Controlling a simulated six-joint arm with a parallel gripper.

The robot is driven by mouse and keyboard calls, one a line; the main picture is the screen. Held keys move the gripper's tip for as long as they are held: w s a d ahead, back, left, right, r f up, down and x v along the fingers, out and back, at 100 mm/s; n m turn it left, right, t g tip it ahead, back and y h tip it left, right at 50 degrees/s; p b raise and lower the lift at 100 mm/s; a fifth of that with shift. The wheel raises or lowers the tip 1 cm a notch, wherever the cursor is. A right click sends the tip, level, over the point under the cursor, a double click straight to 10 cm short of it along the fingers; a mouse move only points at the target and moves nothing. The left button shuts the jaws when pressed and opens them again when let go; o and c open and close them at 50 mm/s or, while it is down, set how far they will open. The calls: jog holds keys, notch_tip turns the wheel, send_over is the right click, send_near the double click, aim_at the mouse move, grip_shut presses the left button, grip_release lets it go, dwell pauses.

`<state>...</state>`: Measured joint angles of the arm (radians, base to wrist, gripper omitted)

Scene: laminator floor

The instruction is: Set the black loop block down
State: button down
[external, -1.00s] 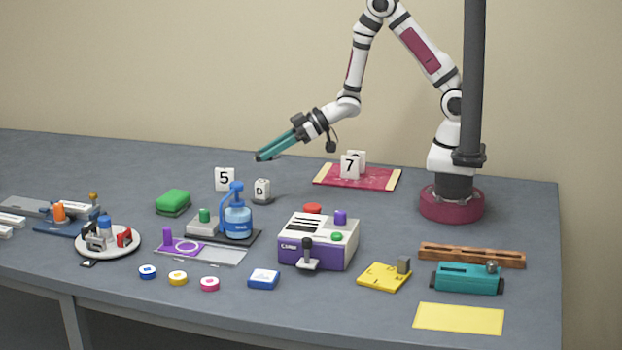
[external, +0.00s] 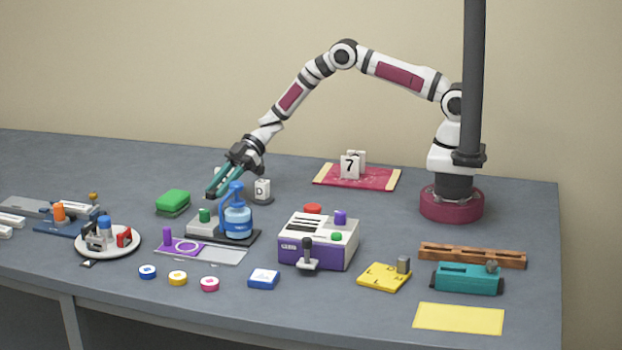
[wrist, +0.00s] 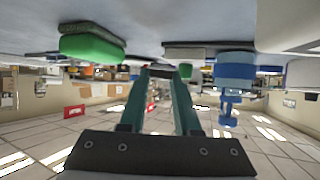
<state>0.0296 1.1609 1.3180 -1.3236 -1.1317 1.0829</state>
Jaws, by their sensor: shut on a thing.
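My gripper (external: 211,193) reaches down and left over the table, between the green block (external: 173,201) and the blue pump bottle (external: 237,220). In the wrist view its teal fingers (wrist: 160,72) are shut on a small dark piece, the black loop block (wrist: 160,68), at the tips. Its loop shape cannot be made out.
A grey base with a green knob (external: 204,215) stands below the fingertips, beside the bottle. A white plate (external: 82,252) with small parts is at left. A purple-and-white machine (external: 318,242) stands right of the bottle. The number 5 card is mostly hidden behind my gripper.

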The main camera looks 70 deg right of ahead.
jog(key=shift+w+a+f, duration=0.1)
jog(key=shift+a+f, duration=0.1)
jog(key=shift+f, duration=0.95)
jog(key=shift+a+f, duration=0.15)
jog(key=shift+f, duration=0.95)
jog(key=c, duration=0.6)
grip_release()
jog(key=shift+f, duration=0.15)
